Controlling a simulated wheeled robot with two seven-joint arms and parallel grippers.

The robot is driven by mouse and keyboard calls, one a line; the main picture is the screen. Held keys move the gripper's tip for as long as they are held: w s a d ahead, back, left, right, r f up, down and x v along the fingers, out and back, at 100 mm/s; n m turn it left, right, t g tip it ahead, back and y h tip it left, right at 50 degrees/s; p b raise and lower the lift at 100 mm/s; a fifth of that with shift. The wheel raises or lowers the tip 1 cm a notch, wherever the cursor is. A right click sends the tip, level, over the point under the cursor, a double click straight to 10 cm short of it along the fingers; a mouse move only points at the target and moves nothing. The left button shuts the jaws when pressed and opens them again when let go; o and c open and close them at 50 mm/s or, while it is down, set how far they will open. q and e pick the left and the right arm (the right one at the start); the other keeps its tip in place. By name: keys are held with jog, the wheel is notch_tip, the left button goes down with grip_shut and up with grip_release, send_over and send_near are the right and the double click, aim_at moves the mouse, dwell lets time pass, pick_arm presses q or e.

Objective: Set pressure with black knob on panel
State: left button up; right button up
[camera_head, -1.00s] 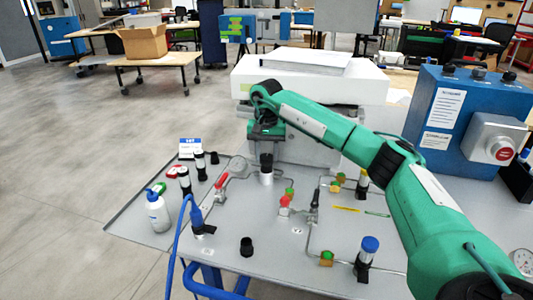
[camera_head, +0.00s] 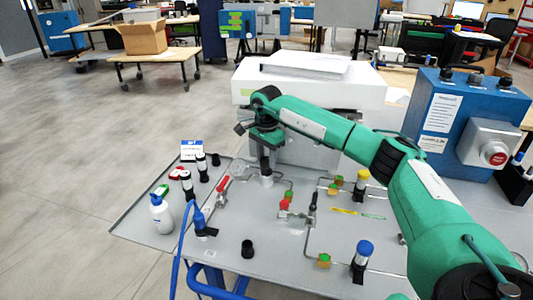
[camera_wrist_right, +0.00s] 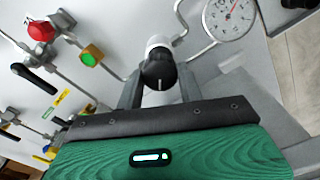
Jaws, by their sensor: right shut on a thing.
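The black knob (camera_wrist_right: 158,72) sits on a white cylindrical body on the grey panel (camera_head: 290,255). My right gripper (camera_wrist_right: 159,84) is around the knob in the right wrist view, one finger on each side, shut on it. In the head view the right gripper (camera_head: 264,160) points down over the white body (camera_head: 266,180), and its fingers hide most of the knob. A round pressure gauge (camera_wrist_right: 230,18) is beside the knob in the wrist view. Its needle is too small to read surely. My left gripper is not in view.
Pipes with red-handled valves (camera_head: 222,187) and green-yellow fittings (camera_head: 323,260) surround the knob. A white bottle (camera_head: 161,215) and black-capped cylinders stand at the left. A white machine (camera_head: 309,85) is behind; a blue control box (camera_head: 465,125) is at the right.

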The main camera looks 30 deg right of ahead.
jog(key=m+p, duration=0.1)
jog(key=m, duration=0.4)
jog(key=shift+r+m+p, duration=0.15)
jog(key=shift+m+p, duration=0.15)
jog(key=shift+p, duration=0.1)
jog(key=m+p, duration=0.1)
jog(key=m, duration=0.4)
jog(key=m+p, duration=0.1)
jog(key=m, duration=0.3)
jog(key=shift+m+p, duration=0.3)
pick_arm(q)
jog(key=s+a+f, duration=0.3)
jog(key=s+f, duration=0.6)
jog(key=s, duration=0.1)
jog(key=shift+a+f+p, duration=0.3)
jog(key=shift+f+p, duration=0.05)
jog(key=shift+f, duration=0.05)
pick_arm(e)
jog(key=shift+m, duration=1.4)
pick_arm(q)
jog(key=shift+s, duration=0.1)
pick_arm(e)
jog(key=o, duration=1)
